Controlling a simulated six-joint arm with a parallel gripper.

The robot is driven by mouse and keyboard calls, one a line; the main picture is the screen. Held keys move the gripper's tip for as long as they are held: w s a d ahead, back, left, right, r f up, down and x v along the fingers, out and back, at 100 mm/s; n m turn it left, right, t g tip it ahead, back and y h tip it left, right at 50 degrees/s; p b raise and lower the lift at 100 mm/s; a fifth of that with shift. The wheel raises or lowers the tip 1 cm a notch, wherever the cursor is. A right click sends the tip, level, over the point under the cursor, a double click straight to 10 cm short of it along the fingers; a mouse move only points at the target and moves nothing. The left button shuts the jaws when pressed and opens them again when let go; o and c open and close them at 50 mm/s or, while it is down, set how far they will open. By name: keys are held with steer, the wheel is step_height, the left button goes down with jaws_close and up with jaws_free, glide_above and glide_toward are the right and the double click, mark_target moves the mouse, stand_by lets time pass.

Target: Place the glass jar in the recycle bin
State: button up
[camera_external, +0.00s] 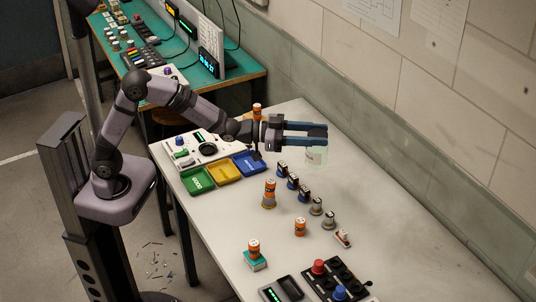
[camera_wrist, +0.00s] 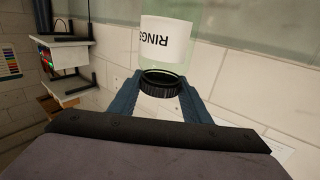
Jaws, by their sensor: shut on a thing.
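My gripper (camera_external: 322,132) is stretched out level above the white bench, past the coloured trays. Its blue fingers are shut on the glass jar (camera_external: 316,156), which is clear with a green tint and shows at the fingertips, off the bench. In the wrist view the jar has a white label (camera_wrist: 165,40) reading "RINGS" and a dark lid (camera_wrist: 160,84) between the fingers. A green tray (camera_external: 197,181), a yellow tray (camera_external: 224,172) and a blue tray (camera_external: 249,162) stand at the bench's left edge. I cannot read which is the recycle bin.
Orange-topped cylinders (camera_external: 269,193) and several small dark and grey parts (camera_external: 304,192) stand upright on the bench. A white control panel (camera_external: 205,146) lies behind the trays. A black box with red and blue knobs (camera_external: 337,281) is at the front. The wall runs along the right.

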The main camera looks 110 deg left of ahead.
steer(key=s+a+f+n+g+y, duration=0.3)
steer(key=s+a+n+g+y, duration=0.15)
steer(key=s, duration=0.45)
steer(key=s+a+f+n+g+y, duration=0.2)
steer(key=s+a+n+g+y, duration=0.25)
steer(key=s, duration=0.35)
steer(key=s+a+f+n+g+y, duration=0.35)
steer(key=s+a+y, duration=0.2)
steer(key=s, duration=0.35)
step_height(320, 180, down, 10)
steer(key=shift+a+r+p, duration=0.15)
steer(key=shift+a+p, duration=0.05)
steer(key=shift+p, duration=0.1)
steer(key=shift+h, duration=0.25)
steer(key=shift+f, duration=0.3)
steer(key=o, duration=1.5)
steer(key=shift+r, duration=0.1)
steer(key=shift+c, duration=0.2)
